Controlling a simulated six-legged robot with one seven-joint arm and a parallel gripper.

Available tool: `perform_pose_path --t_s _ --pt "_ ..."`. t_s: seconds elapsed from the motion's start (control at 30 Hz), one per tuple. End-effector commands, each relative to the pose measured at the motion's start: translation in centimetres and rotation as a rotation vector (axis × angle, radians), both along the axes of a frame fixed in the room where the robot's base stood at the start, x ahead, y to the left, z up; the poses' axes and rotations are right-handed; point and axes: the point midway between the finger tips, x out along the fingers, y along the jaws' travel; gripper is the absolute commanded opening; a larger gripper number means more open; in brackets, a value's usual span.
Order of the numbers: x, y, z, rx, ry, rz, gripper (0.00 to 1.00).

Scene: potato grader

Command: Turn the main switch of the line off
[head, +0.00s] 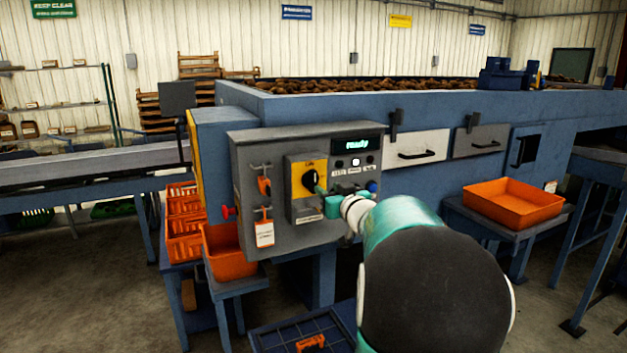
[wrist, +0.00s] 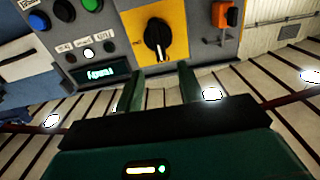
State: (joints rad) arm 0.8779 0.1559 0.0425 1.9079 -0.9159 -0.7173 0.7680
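The main switch is a black rotary knob (head: 310,180) on a yellow plate (head: 295,166), set on the grey control box. In the wrist view, which is upside down, the knob (wrist: 158,38) stands nearly vertical on its yellow plate (wrist: 177,19). A pale mark shows at its lower end there. My gripper (head: 323,193) is in front of the box, close to the knob, and its arm partly covers the panel's lower right. In the wrist view my gripper's fingers (wrist: 161,72) are apart with nothing between them, just short of the knob.
The box has a lit display reading "ready" (head: 350,145), push buttons, a hanging orange padlock (head: 264,186) and a white tag (head: 265,234). A red button (head: 228,212) is on its left side. An orange tray (head: 512,202) stands right; orange crates (head: 183,238) stand left.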

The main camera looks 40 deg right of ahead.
Motion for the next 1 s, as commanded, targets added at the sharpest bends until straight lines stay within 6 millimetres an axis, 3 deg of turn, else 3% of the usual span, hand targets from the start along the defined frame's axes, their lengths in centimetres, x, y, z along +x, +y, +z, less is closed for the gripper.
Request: perform_pose_path --t_s 0.4,0.6,0.83,1.0 --pt "7.6 -2.0 0.0 0.000 0.000 0.002 0.38" --pt "8.9 -2.3 0.0 0.000 0.000 0.002 0.38" --pt "9.0 -2.3 0.0 0.000 0.000 0.002 0.38" --pt "8.9 -2.3 0.0 0.000 0.000 0.002 0.05"
